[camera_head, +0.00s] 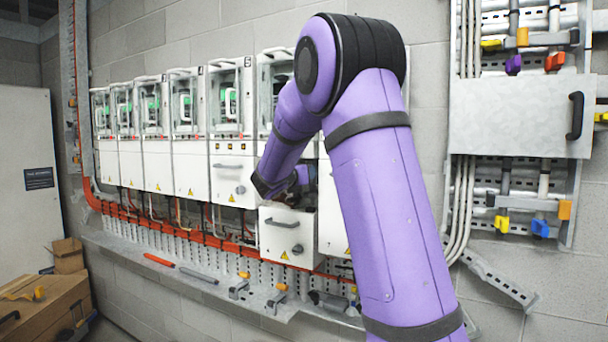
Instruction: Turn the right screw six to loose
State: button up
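A row of white drives hangs on the grey block wall. The drive marked 5 (231,105) is in clear view. To its right is another drive (268,75), presumably six, largely hidden by my purple arm. A white box-like cover or drawer (268,236) with a handle sits low below it, set lower and further out than its neighbours. My gripper (303,196) is just above this cover, mostly hidden behind my arm. I cannot see its fingertips or whether it is open or shut. No right screw can be made out; that area is hidden.
A grey ledge (190,270) below the drives carries a red-handled tool (158,260) and several clamps. An orange cable duct (180,229) runs above it. A grey panel with a black handle (520,118) is at right. Brown boxes (55,305) stand at lower left.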

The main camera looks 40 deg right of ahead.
jog(key=n, duration=0.5)
jog(key=shift+n, duration=2.5)
jog(key=o, duration=0.5)
jog(key=shift+o, duration=0.2)
jog(key=v, duration=1.1)
